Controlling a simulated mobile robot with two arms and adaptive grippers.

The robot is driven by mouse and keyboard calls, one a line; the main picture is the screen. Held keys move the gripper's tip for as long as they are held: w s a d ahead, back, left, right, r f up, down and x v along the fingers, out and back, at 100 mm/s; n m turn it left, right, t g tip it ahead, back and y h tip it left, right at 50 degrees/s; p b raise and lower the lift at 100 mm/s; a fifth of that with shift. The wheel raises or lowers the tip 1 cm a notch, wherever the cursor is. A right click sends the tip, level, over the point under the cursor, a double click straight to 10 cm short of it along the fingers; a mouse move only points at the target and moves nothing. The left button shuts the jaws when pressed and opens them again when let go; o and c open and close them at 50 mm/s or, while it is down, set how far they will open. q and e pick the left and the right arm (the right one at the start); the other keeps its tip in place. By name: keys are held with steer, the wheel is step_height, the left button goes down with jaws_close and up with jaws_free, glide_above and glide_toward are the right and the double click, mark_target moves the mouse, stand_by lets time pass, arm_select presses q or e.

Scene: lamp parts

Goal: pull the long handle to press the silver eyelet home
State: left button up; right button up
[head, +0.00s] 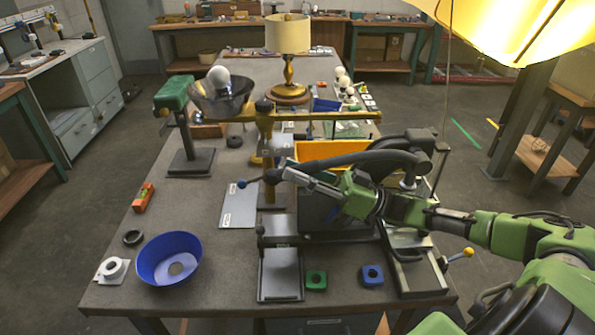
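My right arm comes in from the right, and its gripper (290,174) points left over the middle of the bench. A dark press-like fixture (280,272) stands below, partly hidden by my arm. A rod with a yellow knob (468,253) sticks out at right. I cannot make out the silver eyelet. My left gripper is not in view.
A blue bowl (151,262), a white ring part (113,268) and an orange block (143,197) are at left. A yellow bin (325,150) and lamp (288,40) stand behind. A lit yellow shade (520,28) hangs upper right.

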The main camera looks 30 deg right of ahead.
jaws_close()
steer(key=shift+r, duration=0.1)
